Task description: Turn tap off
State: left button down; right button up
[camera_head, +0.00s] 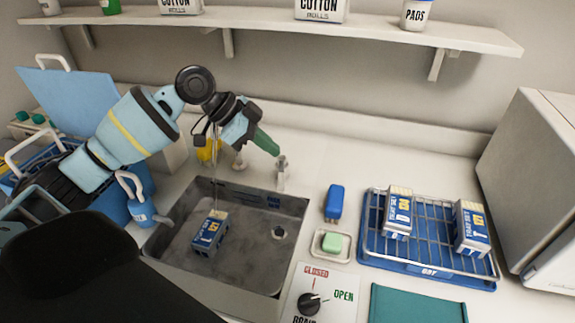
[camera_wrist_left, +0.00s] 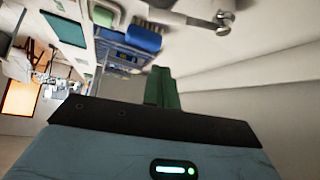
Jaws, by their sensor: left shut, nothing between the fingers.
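The sink (camera_head: 290,205) is a grey basin let into the white counter. A small silver tap part (camera_head: 282,174) stands at its back right edge; a silver piece also shows at the top of the left wrist view (camera_wrist_left: 222,20). A thin vertical streak (camera_head: 214,165), seemingly water, drops into the basin. My left arm hides much of the tap area. My left gripper (camera_head: 268,144) has green fingers, shut and empty, above and slightly left of the silver part, seemingly apart from it. Its fingers also show in the left wrist view (camera_wrist_left: 161,88). My right gripper is out of view.
A blue-white box (camera_head: 210,232) lies in the sink. A soap dish (camera_head: 320,250), blue block (camera_head: 334,202) and blue rack (camera_head: 375,245) with two boxes are at the right. A drain knob (camera_head: 309,303) is in front. A shelf (camera_head: 270,28) runs above; a blue bottle (camera_head: 140,208) stands left.

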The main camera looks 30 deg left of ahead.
aim_at(282, 174)
pick_arm(q)
jog(key=shift+w+d+f+p, duration=0.2)
jog(key=shift+d+f, duration=0.2)
jog(key=shift+f, duration=0.95)
jog(key=shift+w+d+f+p, duration=0.15)
jog(key=shift+w+d+f, duration=0.2)
jog(key=shift+f, duration=0.95)
jog(key=shift+w+d+f+p, duration=0.15)
jog(key=shift+d+f, duration=0.3)
jog(key=shift+f, duration=0.9)
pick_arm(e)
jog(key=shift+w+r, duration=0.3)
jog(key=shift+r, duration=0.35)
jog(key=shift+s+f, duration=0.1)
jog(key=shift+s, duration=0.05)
